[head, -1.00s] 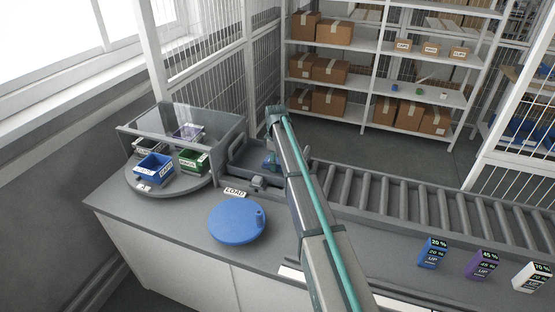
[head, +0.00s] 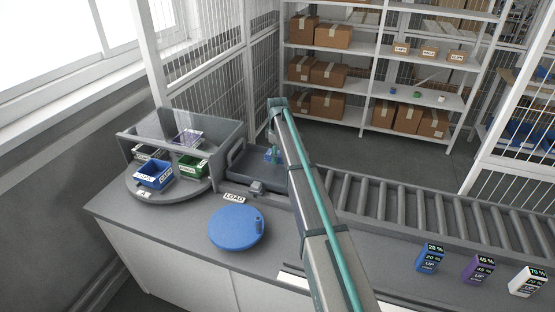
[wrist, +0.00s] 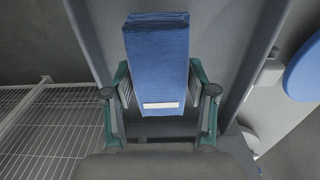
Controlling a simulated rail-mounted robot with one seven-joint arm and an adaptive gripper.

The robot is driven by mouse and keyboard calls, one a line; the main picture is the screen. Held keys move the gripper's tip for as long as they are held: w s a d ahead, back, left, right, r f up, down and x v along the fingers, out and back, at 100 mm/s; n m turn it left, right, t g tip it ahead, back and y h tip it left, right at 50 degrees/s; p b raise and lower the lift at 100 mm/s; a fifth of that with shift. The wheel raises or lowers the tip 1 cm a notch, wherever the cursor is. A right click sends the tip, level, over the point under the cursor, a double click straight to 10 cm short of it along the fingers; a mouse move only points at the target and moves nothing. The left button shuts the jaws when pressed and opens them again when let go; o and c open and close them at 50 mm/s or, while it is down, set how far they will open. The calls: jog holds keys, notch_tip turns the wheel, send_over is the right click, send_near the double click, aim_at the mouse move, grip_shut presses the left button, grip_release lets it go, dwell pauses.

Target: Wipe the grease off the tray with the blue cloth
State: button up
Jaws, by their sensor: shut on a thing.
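The blue cloth (wrist: 160,55) is a folded, ribbed block with a white label, held between the two fingers of my gripper (wrist: 158,88) in the wrist view. In the head view, a small blue part of the cloth (head: 271,157) shows beside my arm. The dark grey tray (head: 246,178) sits at the left end of the roller conveyor, with a handle on its left side. My gripper is over the tray, partly hidden by my arm. I cannot tell whether the cloth touches the tray floor. I cannot make out grease.
A round blue disc (head: 236,230) lies on the counter by a LOAD sign (head: 234,198). The conveyor (head: 420,205) runs right. Several labelled blocks, including a purple one (head: 478,269), stand front right.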

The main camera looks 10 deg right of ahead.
jog(key=shift+r+p, duration=0.6)
jog(key=shift+r, duration=1.3)
